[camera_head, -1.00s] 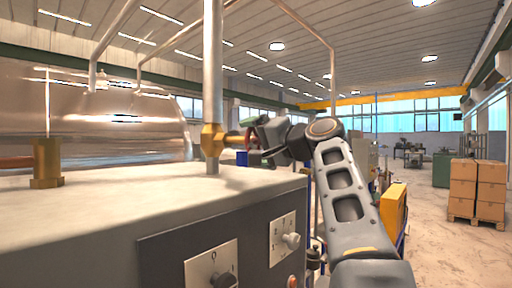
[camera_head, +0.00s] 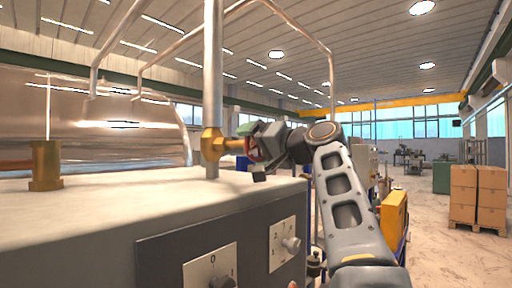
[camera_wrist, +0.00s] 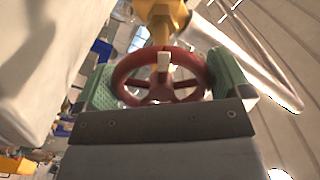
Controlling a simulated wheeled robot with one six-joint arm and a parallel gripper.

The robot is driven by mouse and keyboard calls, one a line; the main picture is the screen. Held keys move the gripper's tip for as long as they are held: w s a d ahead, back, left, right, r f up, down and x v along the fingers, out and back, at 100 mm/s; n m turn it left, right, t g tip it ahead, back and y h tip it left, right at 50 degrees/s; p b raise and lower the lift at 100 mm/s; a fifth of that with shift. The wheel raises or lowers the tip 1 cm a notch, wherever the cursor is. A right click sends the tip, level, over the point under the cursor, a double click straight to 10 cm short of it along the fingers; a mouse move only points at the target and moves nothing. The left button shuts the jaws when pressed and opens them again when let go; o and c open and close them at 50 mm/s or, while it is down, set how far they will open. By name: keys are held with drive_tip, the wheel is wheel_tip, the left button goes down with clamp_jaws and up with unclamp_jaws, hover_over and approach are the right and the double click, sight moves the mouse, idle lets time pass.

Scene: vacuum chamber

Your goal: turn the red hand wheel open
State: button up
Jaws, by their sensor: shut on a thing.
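The red hand wheel (camera_wrist: 128,68) sits on a brass valve (camera_head: 212,144) on the upright metal pipe. In the wrist view the wheel fills the space between the green finger pads of my gripper (camera_wrist: 160,85), which touch its rim on both sides. In the head view my gripper (camera_head: 257,148) is at the valve's right end and hides most of the wheel.
The pale cabinet top (camera_head: 120,205) lies below the valve. Switch plates (camera_head: 283,243) are on its front. A second brass fitting (camera_head: 46,165) stands at the left, before a shiny tank (camera_head: 120,130). Stacked boxes (camera_head: 464,193) stand far right.

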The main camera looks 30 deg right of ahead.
drive_tip(key=o, duration=0.5)
drive_tip(key=b+v, duration=0.2)
drive_tip(key=v, duration=1.1)
drive_tip(key=shift+s+d+f, duration=0.1)
drive_tip(key=shift+s+d, duration=0.05)
drive_tip(key=shift+s, duration=0.25)
drive_tip(key=shift+d, duration=0.1)
